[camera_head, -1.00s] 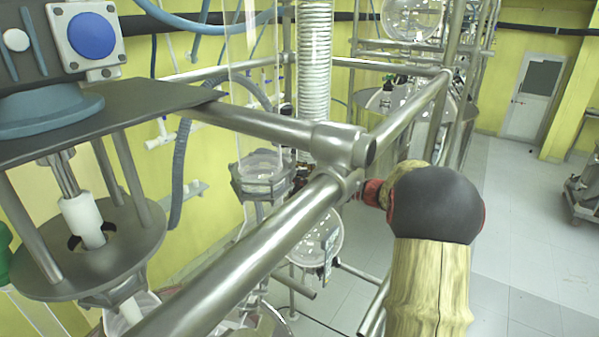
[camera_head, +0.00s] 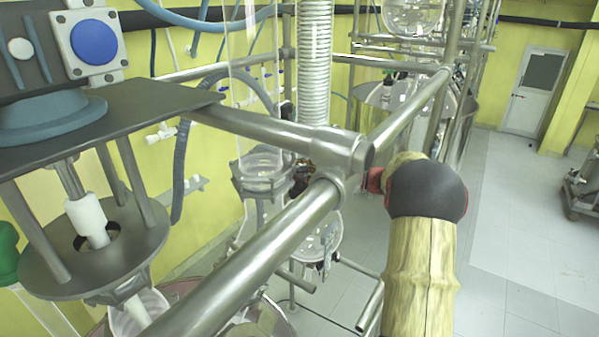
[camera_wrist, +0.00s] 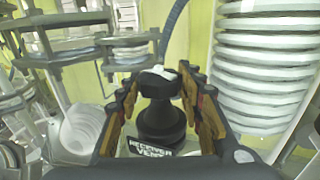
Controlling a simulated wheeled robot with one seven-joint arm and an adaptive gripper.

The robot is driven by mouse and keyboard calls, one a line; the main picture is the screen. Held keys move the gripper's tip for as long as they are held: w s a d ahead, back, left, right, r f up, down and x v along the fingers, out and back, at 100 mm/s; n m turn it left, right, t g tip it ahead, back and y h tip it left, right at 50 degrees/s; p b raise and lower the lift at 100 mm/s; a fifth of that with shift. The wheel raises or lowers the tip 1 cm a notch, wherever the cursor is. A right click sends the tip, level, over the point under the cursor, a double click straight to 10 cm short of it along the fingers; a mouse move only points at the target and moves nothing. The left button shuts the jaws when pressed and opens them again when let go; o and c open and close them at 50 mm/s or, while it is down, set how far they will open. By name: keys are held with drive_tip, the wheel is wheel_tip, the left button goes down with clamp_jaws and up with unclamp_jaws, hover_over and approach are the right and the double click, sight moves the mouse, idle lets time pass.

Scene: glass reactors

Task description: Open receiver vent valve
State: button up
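In the head view the steel frame hides most of my gripper and the valve; only a small dark part of my gripper (camera_head: 301,180) shows.
Steel frame tubes (camera_head: 255,252) cross close in front of my arm. A ribbed glass coil column (camera_head: 314,65) stands behind; it is at the right in the wrist view (camera_wrist: 265,65). A glass vessel (camera_head: 262,168) is left of my gripper. Open floor (camera_head: 520,215) lies right.

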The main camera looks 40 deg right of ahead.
drive_tip(key=shift+o, duration=0.8)
drive_tip(key=v, duration=1.2)
drive_tip(key=shift+d, duration=0.1)
